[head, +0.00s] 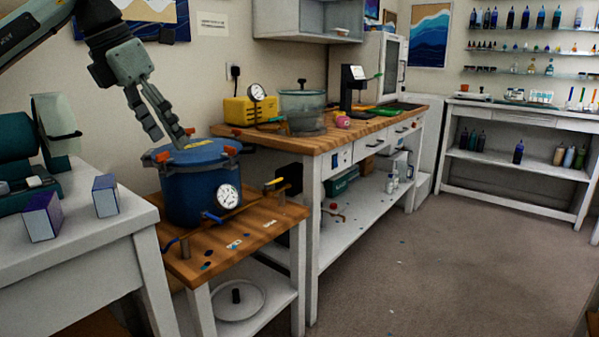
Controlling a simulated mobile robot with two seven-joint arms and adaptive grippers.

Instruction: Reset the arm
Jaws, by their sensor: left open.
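My left gripper (166,122) comes in from the upper left on my left arm. Its fingers point down and are apart, with nothing seen between them. The fingertips are just above or at the lid of a blue pressure pot (185,190); I cannot tell whether they touch it. The pot has a round dial gauge on its front and orange clamps at its rim, and it stands on a low wooden-topped stand (240,235). My right gripper is not in view.
A white table (100,240) at the left holds two small boxes and a green machine. A long workbench (370,133) behind carries a yellow pump (248,110), a clear chamber (303,110) and tools. Shelves of bottles line the back right. The floor (450,260) at right is largely clear.

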